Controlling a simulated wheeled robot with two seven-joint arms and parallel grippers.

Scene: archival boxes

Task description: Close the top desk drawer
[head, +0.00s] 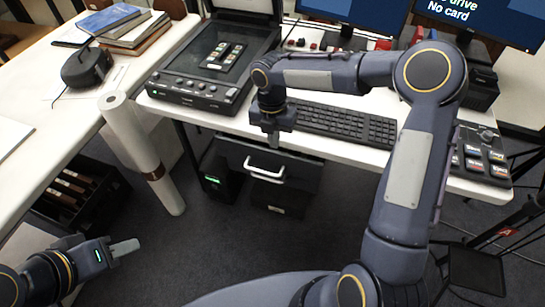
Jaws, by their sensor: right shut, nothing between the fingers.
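The top desk drawer (236,158) is dark grey, under the front edge of the white desk, with a silver bar handle (264,174). Its front appears to stand out past the darker cabinet part below it; its inside cannot be made out. My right gripper (273,139) points down at the desk's front edge, just above the handle in the picture. It is shut and empty; whether it touches the drawer is unclear. My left gripper (126,247) is low at the left, away from the drawer, its fingers seen edge-on.
A scanner (190,97), keyboard (345,122) and monitors stand on the desk. A white paper roll (138,150) stands left of the drawer, near a computer case with a green light (211,180). The dark floor (215,240) before the drawer is clear.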

